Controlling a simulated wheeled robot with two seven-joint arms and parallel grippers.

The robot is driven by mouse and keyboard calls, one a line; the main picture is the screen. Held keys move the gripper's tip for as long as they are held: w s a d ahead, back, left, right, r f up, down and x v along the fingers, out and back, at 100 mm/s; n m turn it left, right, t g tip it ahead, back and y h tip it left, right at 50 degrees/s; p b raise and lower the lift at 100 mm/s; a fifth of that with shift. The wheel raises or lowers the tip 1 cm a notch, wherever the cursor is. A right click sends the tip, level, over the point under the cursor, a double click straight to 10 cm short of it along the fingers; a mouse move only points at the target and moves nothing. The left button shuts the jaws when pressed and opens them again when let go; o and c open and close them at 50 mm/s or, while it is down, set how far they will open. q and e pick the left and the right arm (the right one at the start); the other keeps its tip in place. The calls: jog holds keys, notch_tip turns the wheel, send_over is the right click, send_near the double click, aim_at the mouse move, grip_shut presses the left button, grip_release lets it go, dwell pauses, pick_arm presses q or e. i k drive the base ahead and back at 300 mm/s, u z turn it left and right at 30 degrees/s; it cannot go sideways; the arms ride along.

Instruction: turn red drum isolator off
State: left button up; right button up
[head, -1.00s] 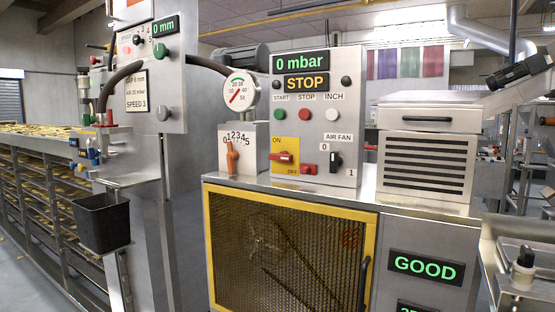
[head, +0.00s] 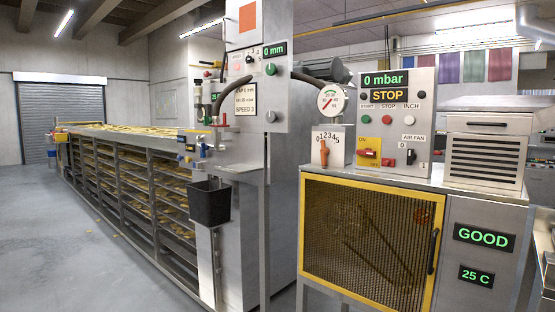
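The red drum isolator (head: 368,154) is a red rotary handle on a yellow plate (head: 374,145) marked ON at the top and OFF at the bottom right. Its handle lies roughly level, across the plate. The plate is on the grey control panel (head: 425,110), which shows 0 mbar and STOP. A small red block (head: 388,162) sits just right of the plate's lower corner. Neither of my grippers is in view.
A yellow-framed mesh door (head: 367,240) is below. A black bin (head: 209,203) hangs in front of the long rack (head: 130,180). Grey floor is free at left.

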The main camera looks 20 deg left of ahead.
aim_at(368, 151)
jog(key=u, duration=1.6)
jog(key=i, duration=1.85)
jog(key=z, duration=1.05)
jog(key=i, duration=0.9)
jog(key=z, duration=1)
jog(key=i, duration=0.35)
jog(key=u, duration=0.05)
